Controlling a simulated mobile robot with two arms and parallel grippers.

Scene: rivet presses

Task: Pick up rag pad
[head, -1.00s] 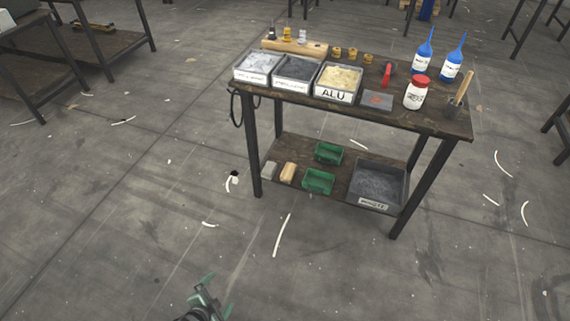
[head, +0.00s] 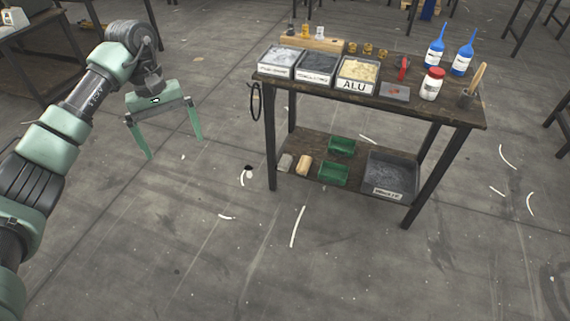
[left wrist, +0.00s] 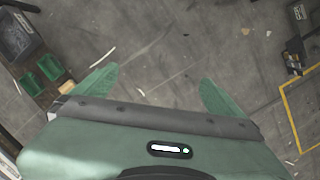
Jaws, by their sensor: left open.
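My left gripper (head: 174,147) is open and empty above the floor, to the left of the workbench (head: 455,113). Its two green fingers also show spread apart in the left wrist view (left wrist: 160,86), with floor between them. I cannot tell for sure which thing is the rag pad. A flat grey pad with a reddish mark (head: 394,91) lies on the bench top near its front edge. A small grey block (head: 285,162) and a tan block (head: 304,165) lie on the lower shelf at its left end. The gripper is apart from all of these. My right gripper is not in view.
Labelled bins, one marked ALU (head: 357,86), line the bench top's front left. A white jar with a red lid (head: 432,84) and blue bottles (head: 462,60) stand right. Green trays (head: 333,175) and a dark bin (head: 390,192) fill the lower shelf. Floor in front is clear.

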